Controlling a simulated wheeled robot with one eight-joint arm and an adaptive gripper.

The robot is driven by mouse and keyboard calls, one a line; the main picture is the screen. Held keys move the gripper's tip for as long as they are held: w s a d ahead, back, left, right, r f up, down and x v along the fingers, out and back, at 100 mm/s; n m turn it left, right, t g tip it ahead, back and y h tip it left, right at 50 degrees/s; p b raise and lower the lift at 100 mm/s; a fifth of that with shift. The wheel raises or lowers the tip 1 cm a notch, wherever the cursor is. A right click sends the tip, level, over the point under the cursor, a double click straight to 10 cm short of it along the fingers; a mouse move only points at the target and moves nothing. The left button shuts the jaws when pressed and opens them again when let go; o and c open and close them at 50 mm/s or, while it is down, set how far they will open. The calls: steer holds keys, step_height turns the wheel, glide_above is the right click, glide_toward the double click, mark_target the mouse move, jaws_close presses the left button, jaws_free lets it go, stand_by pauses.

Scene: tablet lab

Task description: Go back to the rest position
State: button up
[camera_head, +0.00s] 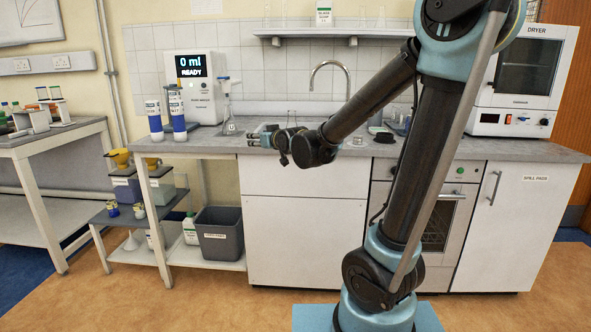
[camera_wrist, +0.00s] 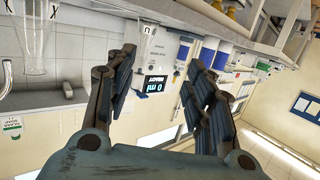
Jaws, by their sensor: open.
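My gripper (camera_head: 272,138) is at the end of my arm, over the front part of the worktop near the sink, pointing to the left in the head view. In the wrist view my gripper (camera_wrist: 160,62) has its two dark fingers spread apart with nothing between them. Beyond the gap is the white dispenser (camera_wrist: 153,85) with its "0 ml READY" display. Part of the gripper is hard to make out in the head view.
The dispenser (camera_head: 190,90) stands at the back left of the worktop (camera_head: 500,148), with two blue-and-white bottles (camera_head: 176,112) in front. A tap (camera_head: 331,72) is behind my arm, a dryer (camera_head: 525,80) at the right. A glass vessel (camera_wrist: 37,45) shows in the wrist view.

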steer(key=s+d+f+m+g+h, duration=0.1)
steer(key=s+d+f+g+h, duration=0.1)
steer(key=s+d+f, duration=0.35)
steer(key=s+d+f+m+g+h, duration=0.1)
steer(key=s+d+f+h, duration=0.15)
steer(key=d, duration=0.65)
steer(key=s+d+f+m+g+h, duration=0.1)
steer(key=s+d+f+g+h, duration=0.2)
steer(key=d, duration=0.4)
steer(key=s+d+f+m+g, duration=0.1)
steer(key=s+d+f, duration=0.2)
steer(key=s, duration=0.4)
steer(key=s+d+f+m+g, duration=0.1)
steer(key=s+d+f+g, duration=0.1)
steer(key=s+d+f, duration=0.2)
steer(key=s+d+f+m+g+h, duration=0.1)
steer(key=s+d+f+g, duration=0.1)
steer(key=s, duration=0.9)
steer(key=shift+d+f, duration=0.75)
steer(key=shift+f, duration=0.05)
